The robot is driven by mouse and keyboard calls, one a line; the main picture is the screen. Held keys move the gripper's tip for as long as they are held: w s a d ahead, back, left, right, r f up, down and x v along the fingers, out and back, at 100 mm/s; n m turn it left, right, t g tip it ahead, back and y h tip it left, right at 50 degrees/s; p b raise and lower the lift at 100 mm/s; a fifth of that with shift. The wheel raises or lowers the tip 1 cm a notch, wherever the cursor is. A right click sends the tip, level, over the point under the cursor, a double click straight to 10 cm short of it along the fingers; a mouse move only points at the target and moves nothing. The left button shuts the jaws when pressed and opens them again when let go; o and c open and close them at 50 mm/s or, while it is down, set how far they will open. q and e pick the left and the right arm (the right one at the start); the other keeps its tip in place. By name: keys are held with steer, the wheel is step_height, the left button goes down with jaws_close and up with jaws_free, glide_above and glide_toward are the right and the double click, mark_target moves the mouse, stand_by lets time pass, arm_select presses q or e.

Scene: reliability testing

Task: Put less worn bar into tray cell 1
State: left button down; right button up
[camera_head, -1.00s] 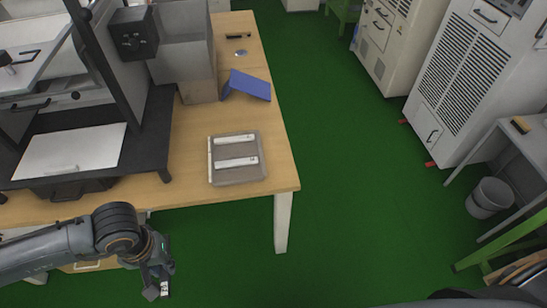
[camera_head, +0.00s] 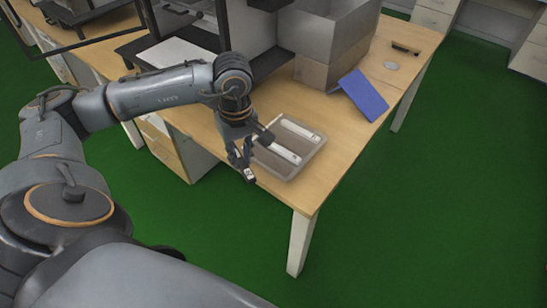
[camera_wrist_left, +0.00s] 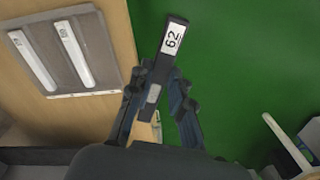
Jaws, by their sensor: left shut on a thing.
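My left gripper (camera_head: 243,160) is shut on a small dark bar (camera_wrist_left: 157,92) with a white label reading 62. The bar's labelled end sticks out past the fingertips, over the green floor in the left wrist view. The tray (camera_head: 304,156) is grey and shallow and lies on the wooden table, just right of the gripper in the head view. Two long white strips (camera_head: 297,130) lie along it. The tray (camera_wrist_left: 112,50) is at the upper left of the left wrist view, apart from the held bar. My right gripper is not in view.
A blue folded thing (camera_head: 363,95), a grey bin (camera_head: 325,35) and a small dark item (camera_head: 405,48) are farther back. A black stand is left of the bin. Green floor is clear at right.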

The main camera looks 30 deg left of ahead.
arm_select(q)
steer(key=a+r+n+b, duration=0.2)
steer(key=a+n+b, duration=0.1)
steer(key=a+n, duration=0.15)
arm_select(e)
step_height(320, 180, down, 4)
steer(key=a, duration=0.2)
arm_select(q)
steer(key=p, duration=0.4)
glide_above(272, 164)
step_height(272, 164, down, 9)
steer(key=shift+d+f, duration=0.15)
steer(key=shift+f, duration=0.05)
step_height(272, 164, down, 3)
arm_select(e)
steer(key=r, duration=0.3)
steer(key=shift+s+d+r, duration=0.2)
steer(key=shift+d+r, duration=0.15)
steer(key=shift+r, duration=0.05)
arm_select(q)
steer(key=shift+f, duration=0.1)
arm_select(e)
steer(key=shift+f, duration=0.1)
